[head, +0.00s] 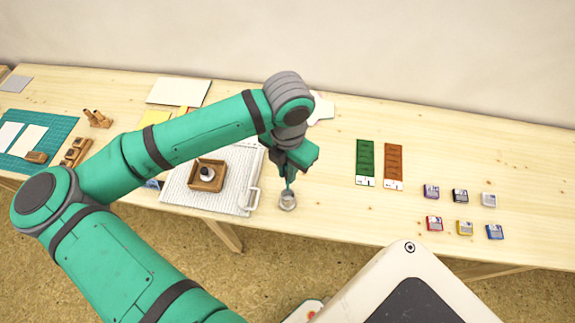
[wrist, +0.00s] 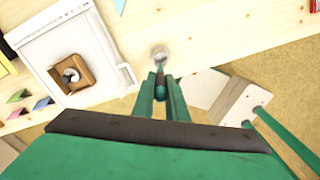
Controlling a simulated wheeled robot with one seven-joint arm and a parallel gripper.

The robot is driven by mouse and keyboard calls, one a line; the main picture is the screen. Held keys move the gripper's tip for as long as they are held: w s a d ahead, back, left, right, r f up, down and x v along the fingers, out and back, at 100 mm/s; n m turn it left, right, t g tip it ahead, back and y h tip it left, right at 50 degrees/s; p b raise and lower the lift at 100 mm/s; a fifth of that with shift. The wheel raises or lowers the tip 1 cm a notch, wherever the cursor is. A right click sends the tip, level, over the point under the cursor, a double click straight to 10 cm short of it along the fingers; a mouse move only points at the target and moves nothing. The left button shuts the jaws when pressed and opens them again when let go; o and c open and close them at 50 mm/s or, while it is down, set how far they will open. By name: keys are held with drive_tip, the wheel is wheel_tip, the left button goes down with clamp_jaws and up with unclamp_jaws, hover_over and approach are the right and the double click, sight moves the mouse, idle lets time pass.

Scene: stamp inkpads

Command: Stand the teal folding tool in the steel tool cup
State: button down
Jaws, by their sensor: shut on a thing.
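The steel tool cup (head: 288,203) stands on the wooden table just right of the white tray, near the table's front edge. My gripper (head: 290,176) points down over it, shut on the slim teal folding tool (wrist: 160,88). In the wrist view the tool shows between the two fingers (wrist: 161,96), and the cup (wrist: 159,54) lies just beyond its end. In the head view the tool's lower end meets the cup's mouth in the picture; I cannot tell whether it is inside. My gripper hides much of the tool.
The white ribbed tray (head: 180,192) with a wooden box (head: 207,187) stands left of the cup. Green (head: 365,158) and brown (head: 393,163) strips and several small inkpads (head: 461,196) lie to the right. The table between cup and strips is clear.

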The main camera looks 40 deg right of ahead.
drive_tip(key=shift+f, duration=3.55)
drive_tip(key=c, duration=1.7)
unclamp_jaws()
wheel_tip(320, 180, up, 11)
drive_tip(key=shift+f, duration=0.1)
